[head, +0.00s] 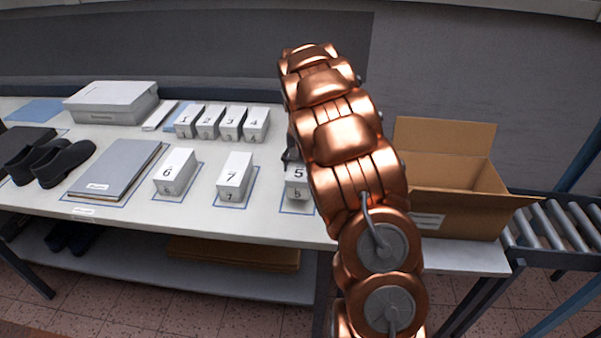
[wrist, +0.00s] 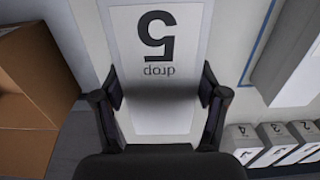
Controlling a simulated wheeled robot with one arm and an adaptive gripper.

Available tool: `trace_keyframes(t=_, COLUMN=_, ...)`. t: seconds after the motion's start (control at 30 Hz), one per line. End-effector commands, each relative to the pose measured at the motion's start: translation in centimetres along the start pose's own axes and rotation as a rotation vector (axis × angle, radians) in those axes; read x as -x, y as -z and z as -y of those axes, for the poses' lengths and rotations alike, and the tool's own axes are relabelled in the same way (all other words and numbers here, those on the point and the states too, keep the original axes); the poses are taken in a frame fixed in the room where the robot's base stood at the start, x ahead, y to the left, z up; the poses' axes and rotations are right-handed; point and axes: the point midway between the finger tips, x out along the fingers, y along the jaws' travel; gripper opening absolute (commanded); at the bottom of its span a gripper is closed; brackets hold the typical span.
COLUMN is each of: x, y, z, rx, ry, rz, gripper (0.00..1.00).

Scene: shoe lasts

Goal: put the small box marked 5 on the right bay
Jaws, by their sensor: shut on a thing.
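The small white box marked 5 (head: 297,187) is in the front row in the head view, partly hidden by my arm. It is at the right bay, whose blue outline (head: 296,212) shows at the front; I cannot tell if the box touches the table. In the wrist view the box's face (wrist: 158,60) reads 5 upside down. My gripper (wrist: 160,98) has a finger on either side of this box, shut on it. In the head view the gripper is mostly hidden behind my arm.
Boxes marked 6 (head: 175,172) and 7 (head: 235,177) stand in outlined bays to the left. Small boxes 1 to 3 and box 4 (head: 256,124) stand behind. An open cardboard box (head: 455,212) is at the right, beside a roller conveyor (head: 560,228).

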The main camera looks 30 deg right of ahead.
Motion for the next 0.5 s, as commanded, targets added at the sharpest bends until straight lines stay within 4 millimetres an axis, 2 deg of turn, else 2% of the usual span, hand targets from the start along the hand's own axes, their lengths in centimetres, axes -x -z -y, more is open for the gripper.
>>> trace_keyframes(t=0.13, x=-0.4, y=0.1, z=0.1, rx=0.000, ry=0.000, rz=0.003, gripper=0.31)
trace_keyframes(t=0.4, x=-3.2, y=0.0, z=0.1, rx=0.000, ry=-0.001, rz=0.004, gripper=0.31)
trace_keyframes(t=0.5, x=-3.5, y=0.1, z=0.1, rx=0.001, ry=0.000, rz=0.001, gripper=0.31)
